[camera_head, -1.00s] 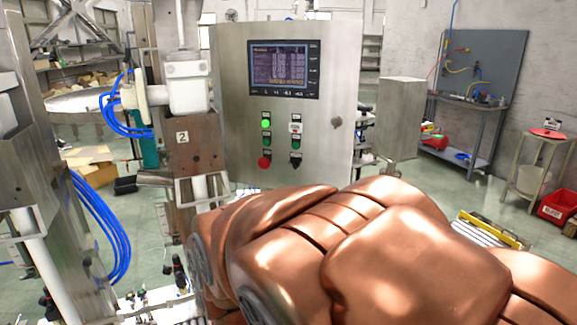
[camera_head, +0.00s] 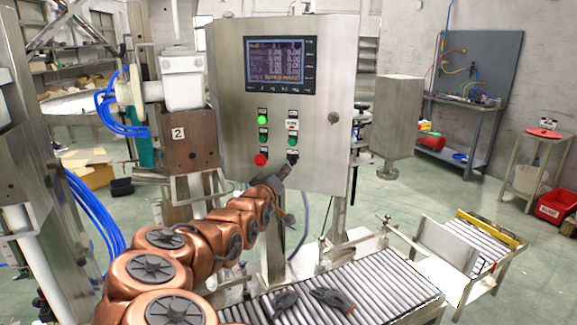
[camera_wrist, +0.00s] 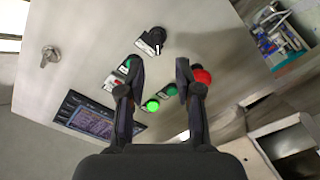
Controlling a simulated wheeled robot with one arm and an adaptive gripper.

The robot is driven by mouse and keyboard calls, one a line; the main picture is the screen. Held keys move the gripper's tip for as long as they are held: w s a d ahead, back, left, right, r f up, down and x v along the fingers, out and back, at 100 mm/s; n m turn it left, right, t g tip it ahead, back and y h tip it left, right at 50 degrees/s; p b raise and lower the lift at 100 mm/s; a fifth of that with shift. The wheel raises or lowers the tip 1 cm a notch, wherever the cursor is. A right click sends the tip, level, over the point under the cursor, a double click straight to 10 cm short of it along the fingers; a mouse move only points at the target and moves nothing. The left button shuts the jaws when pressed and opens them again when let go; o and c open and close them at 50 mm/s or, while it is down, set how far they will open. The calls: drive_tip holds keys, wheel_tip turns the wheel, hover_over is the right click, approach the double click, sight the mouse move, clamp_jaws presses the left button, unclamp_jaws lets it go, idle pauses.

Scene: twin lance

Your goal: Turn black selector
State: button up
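The black selector (camera_head: 292,157) is at the lower right of the button group on the steel control cabinet (camera_head: 225,100). In the wrist view the black selector (camera_wrist: 153,38) stands beside a small label, just past my fingertips. My gripper (camera_wrist: 160,65) is open with its two dark fingers apart and nothing between them. The selector appears ahead of the gap; I see no contact. In the head view my gripper (camera_head: 280,174) is just below and left of the selector, and its fingers are small and hard to make out.
A red button (camera_head: 261,160) and a lit green button (camera_head: 262,120) are left of the selector; another green button (camera_head: 292,142) is above it. A screen (camera_head: 279,65) is higher on the cabinet. A roller conveyor (camera_head: 380,283) with dark gloves (camera_head: 331,298) lies below.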

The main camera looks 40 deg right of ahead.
sight(289, 162)
drive_tip(key=shift+p+x, duration=1.05)
drive_tip(key=shift+x, duration=2.85)
drive_tip(key=shift+s+r, duration=0.1)
drive_tip(key=shift+r, duration=0.05)
drive_tip(key=shift+c, duration=0.2)
clamp_jaws()
